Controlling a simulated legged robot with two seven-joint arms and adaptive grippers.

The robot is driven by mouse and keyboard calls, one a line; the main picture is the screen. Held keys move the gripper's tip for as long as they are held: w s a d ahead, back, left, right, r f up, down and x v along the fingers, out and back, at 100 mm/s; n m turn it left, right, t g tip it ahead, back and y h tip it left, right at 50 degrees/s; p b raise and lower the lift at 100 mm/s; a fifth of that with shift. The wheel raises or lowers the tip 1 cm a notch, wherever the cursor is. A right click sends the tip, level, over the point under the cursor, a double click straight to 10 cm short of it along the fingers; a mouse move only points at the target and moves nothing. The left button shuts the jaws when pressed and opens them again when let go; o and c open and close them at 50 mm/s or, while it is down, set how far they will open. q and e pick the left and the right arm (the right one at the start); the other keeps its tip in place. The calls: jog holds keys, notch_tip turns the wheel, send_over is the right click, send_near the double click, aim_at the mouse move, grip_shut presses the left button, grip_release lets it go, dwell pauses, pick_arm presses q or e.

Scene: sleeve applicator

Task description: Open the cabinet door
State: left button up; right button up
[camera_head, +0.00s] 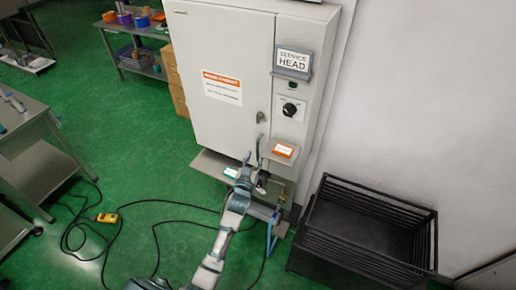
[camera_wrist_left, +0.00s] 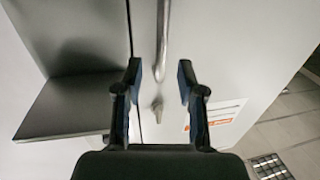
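The grey cabinet door (camera_head: 222,75) is closed, with an orange-and-white label on its left part. A vertical bar handle (camera_wrist_left: 163,38) stands on the door near its edge, with a small lock or key (camera_wrist_left: 156,108) close to the handle's end. The lock also shows in the head view (camera_head: 260,117). My left gripper (camera_head: 256,157) is at the lower right of the door. In the left wrist view its two fingers (camera_wrist_left: 158,78) are apart, with the handle showing between them. I cannot tell whether they touch it. My right gripper is not in view.
A control panel with a knob (camera_head: 290,108) is right of the door, above a small shelf (camera_head: 295,146). A black crate (camera_head: 372,228) stands at lower right. Cables and a yellow box (camera_head: 107,218) lie on the green floor. A grey table (camera_head: 38,170) is at left.

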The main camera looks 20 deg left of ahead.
aim_at(257, 150)
pick_arm(q)
jog(key=w, duration=0.2)
jog(key=w+a, duration=0.1)
jog(key=w, duration=0.2)
jog(key=shift+w, duration=0.25)
grip_shut()
